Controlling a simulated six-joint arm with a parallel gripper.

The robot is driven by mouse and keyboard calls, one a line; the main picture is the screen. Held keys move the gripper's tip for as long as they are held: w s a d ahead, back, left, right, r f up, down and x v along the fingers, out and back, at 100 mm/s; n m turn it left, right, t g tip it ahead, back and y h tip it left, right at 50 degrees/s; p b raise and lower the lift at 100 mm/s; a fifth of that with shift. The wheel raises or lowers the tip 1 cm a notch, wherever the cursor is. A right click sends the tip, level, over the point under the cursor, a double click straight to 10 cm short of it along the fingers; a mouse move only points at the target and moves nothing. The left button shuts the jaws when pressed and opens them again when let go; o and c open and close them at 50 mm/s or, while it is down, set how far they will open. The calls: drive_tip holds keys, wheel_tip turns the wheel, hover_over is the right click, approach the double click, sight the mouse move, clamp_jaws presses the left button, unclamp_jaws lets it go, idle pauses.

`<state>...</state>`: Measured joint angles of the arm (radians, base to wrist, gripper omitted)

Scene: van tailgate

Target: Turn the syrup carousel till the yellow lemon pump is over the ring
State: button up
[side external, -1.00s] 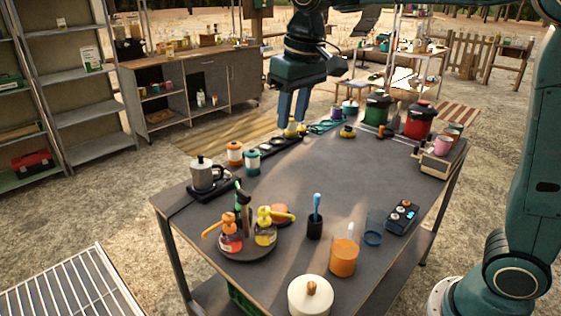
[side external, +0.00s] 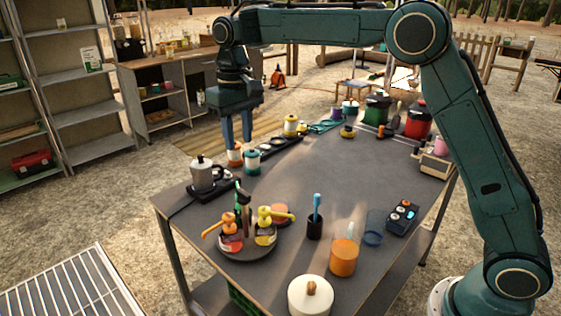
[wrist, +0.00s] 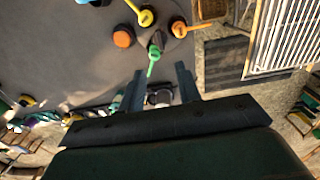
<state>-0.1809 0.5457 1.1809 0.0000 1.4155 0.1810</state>
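The syrup carousel (side external: 252,256) is a dark round turntable on the near left of the table. It carries an orange pump bottle (side external: 231,240) at left, the yellow lemon pump (side external: 266,236) at right, and a green-topped pump (side external: 240,198) behind. In the wrist view the yellow pump (wrist: 146,18), green pump (wrist: 154,52) and orange pump (wrist: 180,29) show near the top. My gripper (side external: 240,146) points down, its fingers apart and empty, above the far-left table edge beyond the carousel. An orange round piece (side external: 281,212) sits behind the yellow pump; I cannot tell whether it is the ring.
A moka pot (side external: 202,174) stands on a dark base left of my gripper. Orange-lidded (side external: 235,157) and teal-lidded (side external: 252,162) jars stand by my fingertips. A cup with a blue brush (side external: 315,226), orange jar (side external: 343,258) and white pot (side external: 310,296) stand at the front. Mid-table is clear.

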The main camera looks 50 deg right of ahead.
sight(243, 192)
wheel_tip(243, 192, down, 14)
drive_tip(key=shift+r, duration=0.15)
idle(0.7)
drive_tip(key=shift+c, duration=0.2)
clamp_jaws()
